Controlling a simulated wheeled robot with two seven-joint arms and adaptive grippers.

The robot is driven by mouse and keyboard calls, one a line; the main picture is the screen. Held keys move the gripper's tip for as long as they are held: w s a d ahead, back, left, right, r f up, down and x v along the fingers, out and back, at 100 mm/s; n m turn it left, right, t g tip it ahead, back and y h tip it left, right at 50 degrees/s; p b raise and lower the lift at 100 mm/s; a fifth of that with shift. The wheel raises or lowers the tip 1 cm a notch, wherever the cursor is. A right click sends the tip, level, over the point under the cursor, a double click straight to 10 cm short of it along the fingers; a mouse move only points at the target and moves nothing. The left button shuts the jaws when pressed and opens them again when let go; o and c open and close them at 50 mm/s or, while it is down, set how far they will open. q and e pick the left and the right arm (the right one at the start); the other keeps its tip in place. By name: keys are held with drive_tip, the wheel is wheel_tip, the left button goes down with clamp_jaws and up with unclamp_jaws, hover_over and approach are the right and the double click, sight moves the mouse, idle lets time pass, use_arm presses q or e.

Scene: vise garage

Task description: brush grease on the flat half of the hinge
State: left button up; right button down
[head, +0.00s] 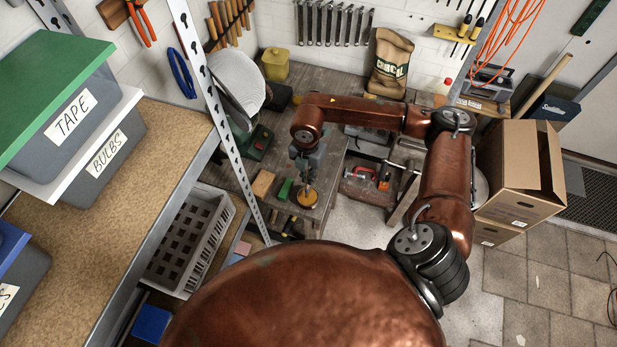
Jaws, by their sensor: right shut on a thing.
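My right gripper (308,178) reaches down over the wooden workbench (326,172), fingers pointing down. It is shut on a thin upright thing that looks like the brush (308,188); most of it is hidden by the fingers. Its lower end is at a round, yellow-orange tin (308,201), which looks like the grease, near the bench's front edge. I cannot tell whether the bristles touch the grease. I cannot make out the hinge; it is too small or hidden. My left gripper is out of view.
A green block (285,188) and a wooden block (263,184) lie left of the tin. A perforated metal post (222,124) stands in front of the bench. A grey crate (190,240) is at lower left. Cardboard boxes (520,172) stand at right.

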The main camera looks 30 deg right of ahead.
sight(308, 170)
drive_tip(key=shift+r+p, duration=1)
drive_tip(key=shift+r, duration=1.35)
drive_tip(key=shift+d+f, duration=0.1)
